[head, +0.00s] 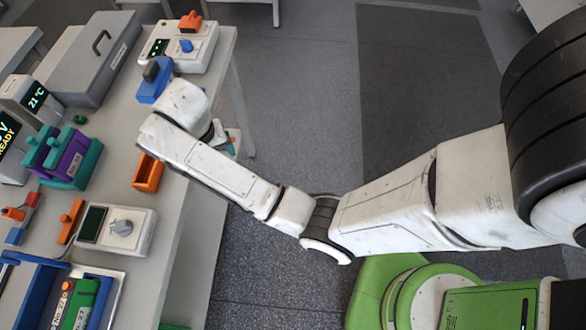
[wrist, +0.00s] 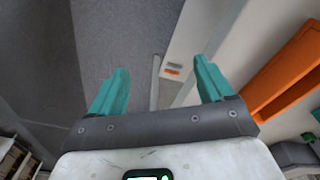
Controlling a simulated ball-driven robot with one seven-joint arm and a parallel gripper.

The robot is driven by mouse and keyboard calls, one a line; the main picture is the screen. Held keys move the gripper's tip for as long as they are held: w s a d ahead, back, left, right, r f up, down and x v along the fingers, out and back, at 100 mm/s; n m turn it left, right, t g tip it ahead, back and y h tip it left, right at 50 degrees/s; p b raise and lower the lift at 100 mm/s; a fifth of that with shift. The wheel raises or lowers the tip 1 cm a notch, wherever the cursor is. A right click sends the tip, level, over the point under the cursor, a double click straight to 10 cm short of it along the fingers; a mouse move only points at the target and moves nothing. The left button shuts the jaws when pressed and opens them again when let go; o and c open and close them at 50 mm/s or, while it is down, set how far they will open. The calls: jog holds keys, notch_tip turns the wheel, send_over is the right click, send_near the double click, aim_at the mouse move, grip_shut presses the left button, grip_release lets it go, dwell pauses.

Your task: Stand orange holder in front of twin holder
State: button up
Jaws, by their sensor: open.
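The orange holder (head: 148,173) is an open-topped box near the right edge of the table. It also shows in the wrist view (wrist: 290,70) at the right, outside my fingers.
A white device with a knob (head: 120,228) and an orange bar (head: 71,221) stand nearer the bottom. A grey case (head: 92,60) and a blue clamp-like part (head: 154,82) stand farther back. Bare table lies between the orange and teal holders.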

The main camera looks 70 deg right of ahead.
jog(key=s+f+n, duration=0.2)
jog(key=s+n, duration=0.6)
jog(key=s, duration=1.6)
jog(key=shift+f+t+y, duration=0.25)
jog(key=shift+t+y, duration=0.05)
jog(key=shift+c, duration=0.3)
